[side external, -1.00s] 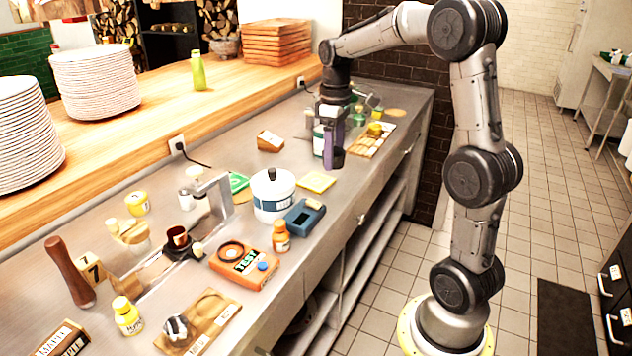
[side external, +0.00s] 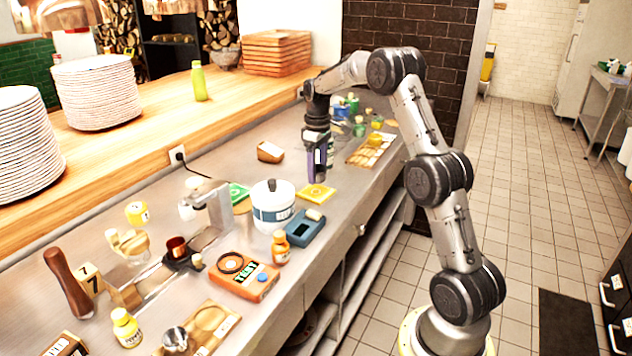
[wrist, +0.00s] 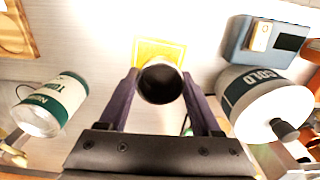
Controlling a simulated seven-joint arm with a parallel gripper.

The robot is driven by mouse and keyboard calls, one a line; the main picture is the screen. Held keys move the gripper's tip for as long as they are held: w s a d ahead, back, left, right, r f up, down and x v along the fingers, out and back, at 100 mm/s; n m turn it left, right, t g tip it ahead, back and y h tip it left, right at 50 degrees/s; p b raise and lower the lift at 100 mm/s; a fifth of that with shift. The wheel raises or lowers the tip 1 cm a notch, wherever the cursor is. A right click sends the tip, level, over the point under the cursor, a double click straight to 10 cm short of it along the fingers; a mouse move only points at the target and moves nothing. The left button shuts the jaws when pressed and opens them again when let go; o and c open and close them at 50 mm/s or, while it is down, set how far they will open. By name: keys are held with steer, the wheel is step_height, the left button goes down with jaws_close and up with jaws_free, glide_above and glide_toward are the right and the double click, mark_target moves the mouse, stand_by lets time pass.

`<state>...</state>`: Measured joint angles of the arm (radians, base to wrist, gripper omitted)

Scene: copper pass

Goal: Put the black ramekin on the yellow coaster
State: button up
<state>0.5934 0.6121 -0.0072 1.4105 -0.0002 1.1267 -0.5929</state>
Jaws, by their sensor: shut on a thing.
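The black ramekin (wrist: 160,82) is between the two purple fingers of my gripper (wrist: 158,100) in the wrist view, and the fingers are shut on it. In the side view my gripper (side external: 317,180) points down just behind the yellow coaster, and its fingers largely hide the ramekin. The yellow coaster (side external: 318,194) lies flat on the steel counter. In the wrist view the ramekin overlaps the lower part of the coaster (wrist: 147,47). I cannot tell exactly how high the ramekin is above the counter.
A white pot (side external: 273,208) with a blue band and a blue device (side external: 305,228) stand close to the coaster. A white-green can (wrist: 52,104) is left of my gripper in the wrist view. A wooden tray (side external: 371,149) lies farther back.

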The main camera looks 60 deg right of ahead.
mark_target(316, 191)
steer(key=shift+w+d+f, duration=0.15)
steer(key=shift+w+f, duration=0.15)
steer(key=shift+f, duration=0.05)
steer(key=shift+w+d+f, duration=0.1)
steer(key=shift+f, duration=1.6)
steer(key=shift+f, duration=0.15)
steer(key=o, duration=1.4)
